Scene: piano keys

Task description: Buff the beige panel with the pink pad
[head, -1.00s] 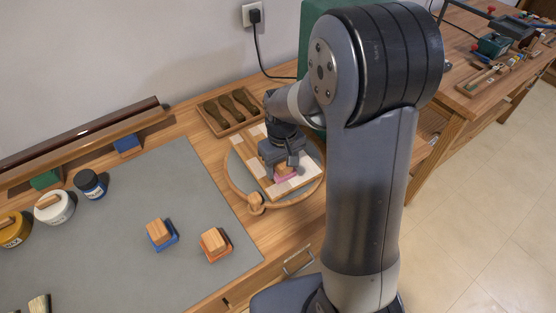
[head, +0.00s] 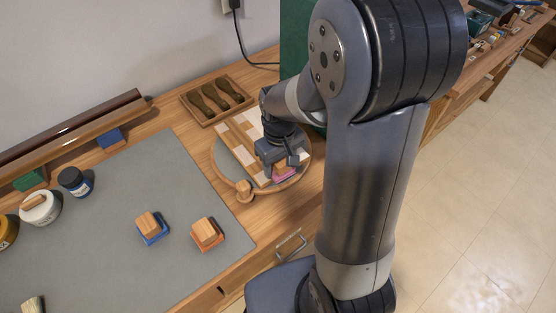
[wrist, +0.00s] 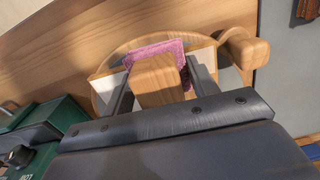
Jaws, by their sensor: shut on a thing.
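The pink pad (head: 284,174) has a wooden block handle (wrist: 158,80), and its pink edge shows beneath the block in the wrist view (wrist: 160,50). My gripper (head: 281,162) is shut on the block, with one finger on each side. The pad is at the near right end of a pale board (head: 240,151) with white-beige and brown wood sections. The board lies on a round wooden turntable (head: 218,168) with a knob at its near left. The gripper and pad hide part of the board, and I cannot tell whether the pad touches it.
An orange-based block (head: 207,233) and a blue-based block (head: 151,226) stand on the grey mat (head: 110,240). A tray of brushes (head: 203,118) is behind the turntable. Jars, including a dark blue one (head: 74,182), stand at left.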

